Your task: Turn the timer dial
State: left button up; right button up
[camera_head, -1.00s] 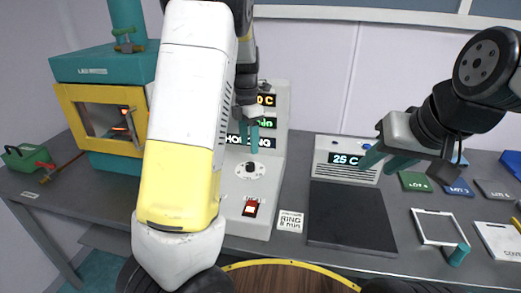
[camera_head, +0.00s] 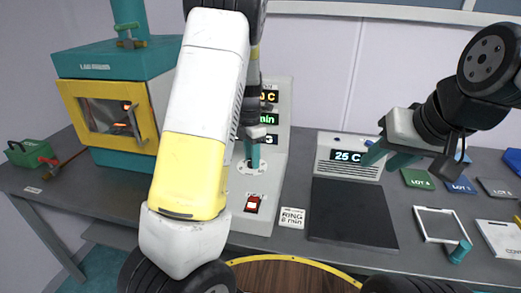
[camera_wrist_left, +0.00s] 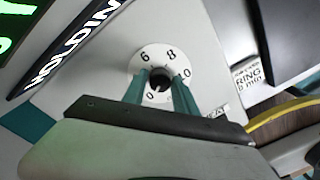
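The timer dial shows in the left wrist view as a white round plate (camera_wrist_left: 166,58) with numbers and a dark knob (camera_wrist_left: 160,83) at its centre. In the head view the dial (camera_head: 243,169) sits on the sloped front of the grey rheometer, partly hidden by my left arm. My left gripper (camera_wrist_left: 160,80) is at the dial with its teal fingers apart, one on each side of the knob. Whether they touch it is not clear. My right gripper (camera_head: 387,157) is open and empty, in front of the small 25 C display unit.
A red switch (camera_head: 253,203) sits below the dial, with a RING 8 min card (camera_head: 292,217) beside the machine. A dark plate (camera_head: 350,212) lies to the right. A teal oven (camera_head: 115,62) stands at left. Lot blocks (camera_head: 418,179) and a white frame (camera_head: 438,225) lie at right.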

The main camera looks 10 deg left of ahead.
pick_arm(q)
grip_shut()
